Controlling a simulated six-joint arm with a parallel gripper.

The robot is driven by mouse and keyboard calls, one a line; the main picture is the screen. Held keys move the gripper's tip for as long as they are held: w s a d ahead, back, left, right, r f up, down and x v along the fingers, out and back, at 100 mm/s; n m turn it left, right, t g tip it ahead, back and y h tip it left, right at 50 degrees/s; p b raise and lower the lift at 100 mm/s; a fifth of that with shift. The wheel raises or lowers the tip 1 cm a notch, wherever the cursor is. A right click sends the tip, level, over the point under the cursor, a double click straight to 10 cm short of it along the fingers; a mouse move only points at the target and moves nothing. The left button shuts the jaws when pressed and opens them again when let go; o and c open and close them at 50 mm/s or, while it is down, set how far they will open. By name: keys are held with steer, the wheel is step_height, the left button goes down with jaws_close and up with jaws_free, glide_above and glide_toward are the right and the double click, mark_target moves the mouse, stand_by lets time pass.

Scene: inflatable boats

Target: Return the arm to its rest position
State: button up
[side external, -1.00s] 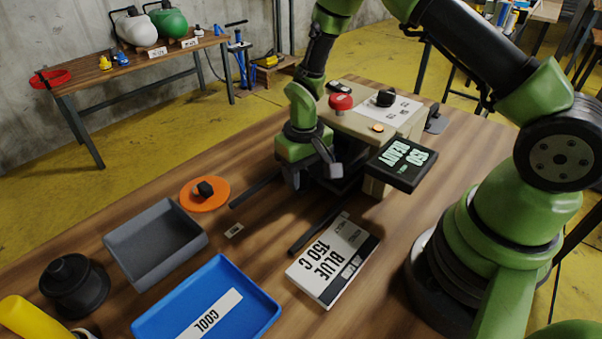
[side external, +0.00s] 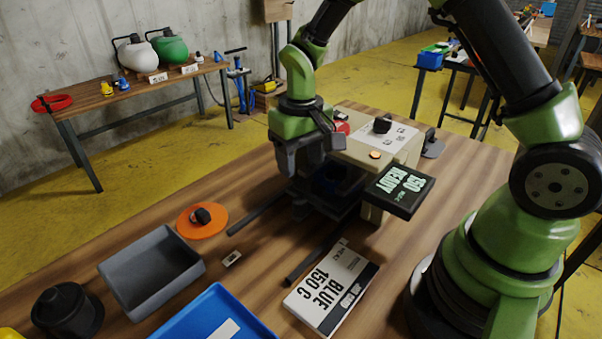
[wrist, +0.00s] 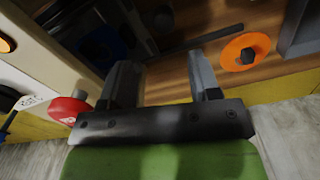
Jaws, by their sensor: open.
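My gripper (side external: 305,160) hangs in front of the beige press machine (side external: 357,152), raised above the wooden table. In the wrist view my gripper (wrist: 165,88) has its two fingers spread apart with nothing between them. A red button (wrist: 70,110) on the machine shows beside the left finger in the wrist view. In the side view the red button (side external: 342,128) is partly hidden behind my gripper. A dark display (side external: 399,190) on the machine's side reads 150 and READY.
On the table are an orange disc (side external: 188,229) with a black knob, a grey bin (side external: 178,292), a blue tray (side external: 192,325), a white card reading BLUE 150 C (side external: 333,287) and a black pot (side external: 67,310). A side bench (side external: 135,78) stands behind at left.

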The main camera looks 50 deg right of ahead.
steer(key=shift+r, duration=0.15)
steer(key=s+a+r+t, duration=0.1)
steer(key=s+r+t, duration=0.15)
steer(key=r, duration=0.45)
steer(key=s+r+t, duration=0.1)
steer(key=s+r, duration=0.3)
steer(key=r, duration=0.3)
steer(key=s+a+r+m+t+y, duration=0.1)
steer(key=s+a+r+t+y, duration=0.1)
steer(key=s, duration=0.9)
step_height(320, 180, up, 2)
steer(key=shift+s+r+t, duration=0.15)
steer(key=shift+r+t, duration=0.05)
steer(key=shift+t, duration=0.65)
